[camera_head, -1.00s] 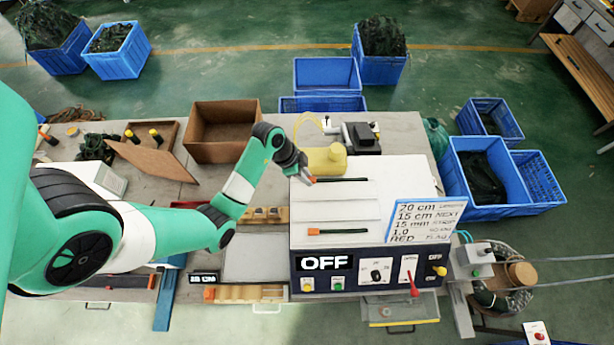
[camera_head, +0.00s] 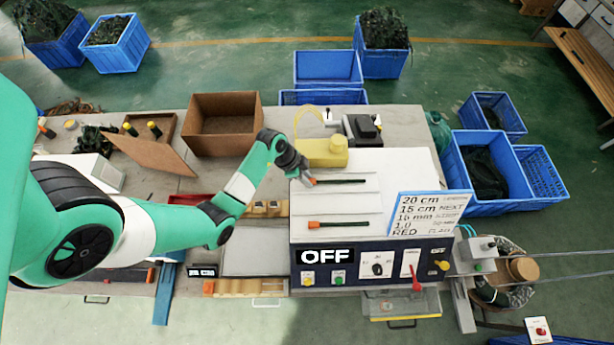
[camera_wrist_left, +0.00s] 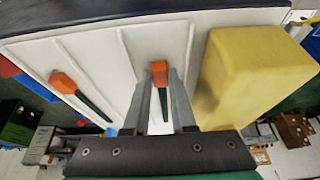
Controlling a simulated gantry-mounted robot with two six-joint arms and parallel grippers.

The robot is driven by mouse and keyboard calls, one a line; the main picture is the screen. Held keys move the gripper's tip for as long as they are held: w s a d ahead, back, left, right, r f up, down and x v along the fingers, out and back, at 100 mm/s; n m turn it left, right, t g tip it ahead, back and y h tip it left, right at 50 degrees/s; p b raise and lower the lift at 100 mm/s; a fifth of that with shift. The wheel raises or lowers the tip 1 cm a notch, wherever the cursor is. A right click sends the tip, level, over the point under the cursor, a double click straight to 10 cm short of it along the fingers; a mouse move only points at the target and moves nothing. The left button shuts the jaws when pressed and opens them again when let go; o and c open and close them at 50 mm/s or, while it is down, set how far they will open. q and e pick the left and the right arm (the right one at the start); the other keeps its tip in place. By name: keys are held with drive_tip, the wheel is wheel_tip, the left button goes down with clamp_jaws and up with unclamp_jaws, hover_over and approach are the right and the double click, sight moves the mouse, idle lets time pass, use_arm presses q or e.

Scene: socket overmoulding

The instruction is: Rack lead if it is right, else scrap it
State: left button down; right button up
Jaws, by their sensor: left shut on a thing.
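A dark lead with an orange end (camera_head: 342,181) lies on the white top of the machine, in the far channel. My left gripper (camera_head: 308,179) is at its orange end. In the left wrist view, my left gripper's fingers (camera_wrist_left: 161,90) are shut on this lead's orange end (camera_wrist_left: 159,68), with the dark cable running between them. A second orange-ended lead (camera_head: 338,225) lies in the nearer channel, apart from the gripper; it also shows in the left wrist view (camera_wrist_left: 64,84). My right gripper is in neither view.
A yellow bottle (camera_head: 324,153) stands just behind the held lead. A sign (camera_head: 428,214) stands at the right of the white top; the front panel display (camera_head: 325,256) reads OFF. A brown box (camera_head: 223,122) and tilted board (camera_head: 150,153) are at the left.

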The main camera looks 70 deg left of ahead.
use_arm(q)
drive_tip(key=c, duration=0.7)
unclamp_jaws()
drive_tip(key=shift+o, duration=0.2)
drive_tip(key=p+v, duration=0.1)
drive_tip(key=v, duration=1)
drive_tip(key=shift+r+p, duration=0.3)
drive_tip(key=shift+p, duration=0.1)
drive_tip(key=shift+s, duration=0.1)
